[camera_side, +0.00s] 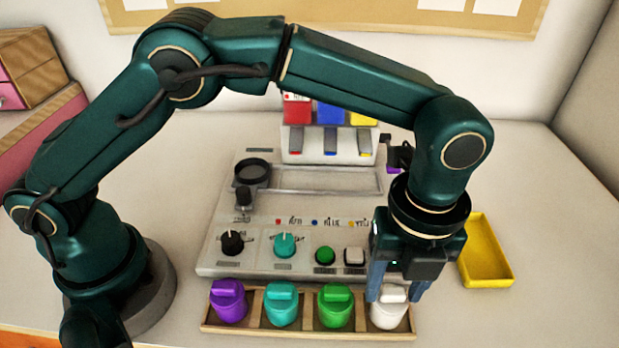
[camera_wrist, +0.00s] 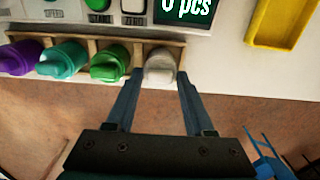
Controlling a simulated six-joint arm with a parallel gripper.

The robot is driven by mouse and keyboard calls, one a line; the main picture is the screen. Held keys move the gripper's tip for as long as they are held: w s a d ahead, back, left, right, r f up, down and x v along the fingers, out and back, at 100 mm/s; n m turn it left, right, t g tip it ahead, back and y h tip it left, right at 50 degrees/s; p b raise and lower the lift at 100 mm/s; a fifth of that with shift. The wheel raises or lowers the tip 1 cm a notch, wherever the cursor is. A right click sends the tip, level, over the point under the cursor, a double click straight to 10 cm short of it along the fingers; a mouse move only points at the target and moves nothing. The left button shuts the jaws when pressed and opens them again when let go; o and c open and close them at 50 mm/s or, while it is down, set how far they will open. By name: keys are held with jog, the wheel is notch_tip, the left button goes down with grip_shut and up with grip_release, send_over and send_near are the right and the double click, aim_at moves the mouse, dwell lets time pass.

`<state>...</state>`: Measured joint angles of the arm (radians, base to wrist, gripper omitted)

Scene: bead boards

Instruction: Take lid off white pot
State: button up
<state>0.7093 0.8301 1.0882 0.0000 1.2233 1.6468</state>
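The white pot (camera_side: 388,316) stands upright in the right-end compartment of a wooden rack (camera_side: 307,331). Its white lid (camera_side: 393,293) is on it, with a raised grip on top. My gripper (camera_side: 395,297) points down over this pot, with one blue-grey finger on each side of the lid. The fingers look spread wider than the lid's grip, and I see no clear contact. In the wrist view the white pot (camera_wrist: 160,66) shows between and just beyond the fingertips (camera_wrist: 161,75). The fingers hide part of the pot's sides.
Lidded green (camera_side: 335,307), teal (camera_side: 281,304) and purple (camera_side: 229,300) pots fill the other compartments. A control panel (camera_side: 300,262) with knobs and buttons lies behind the rack, and a dispenser (camera_side: 327,145) stands behind that. A yellow tray (camera_side: 484,252) sits to the right. The table front right is clear.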

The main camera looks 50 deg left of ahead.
grip_shut()
